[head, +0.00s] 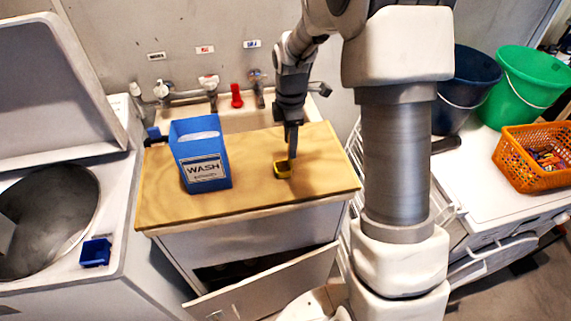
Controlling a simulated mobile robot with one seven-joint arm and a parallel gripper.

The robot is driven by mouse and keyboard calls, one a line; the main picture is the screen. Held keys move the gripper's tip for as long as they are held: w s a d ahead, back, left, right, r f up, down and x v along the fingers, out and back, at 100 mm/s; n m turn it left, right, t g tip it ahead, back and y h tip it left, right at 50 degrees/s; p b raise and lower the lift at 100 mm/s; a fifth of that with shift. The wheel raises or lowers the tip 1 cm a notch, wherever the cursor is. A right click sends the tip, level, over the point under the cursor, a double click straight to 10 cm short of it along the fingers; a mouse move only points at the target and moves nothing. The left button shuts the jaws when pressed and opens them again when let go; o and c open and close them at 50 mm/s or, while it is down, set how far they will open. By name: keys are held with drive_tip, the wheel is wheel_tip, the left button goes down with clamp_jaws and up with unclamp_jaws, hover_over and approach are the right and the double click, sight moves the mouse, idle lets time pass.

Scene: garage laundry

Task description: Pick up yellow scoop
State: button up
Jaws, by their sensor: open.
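The yellow scoop (282,169) is small and lies on the wooden board over the sink cabinet, right of the blue WASH box. My gripper (291,158) points down from above, with its fingertips right at the scoop. The fingers partly cover the scoop, and I cannot tell whether they touch it. The jaws are open. The gap between the fingers is too small to see clearly from the head view.
The blue WASH box (201,154) stands upright on the wooden board (250,198). Taps (209,88) line the back. An open washer (50,215) is at left. Navy (466,88) and green (521,88) buckets and an orange basket (530,172) stand at right.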

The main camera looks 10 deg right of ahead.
wheel_tip(320, 180, down, 4)
drive_tip(key=shift+a+f, duration=0.15)
clamp_jaws()
idle(0.3)
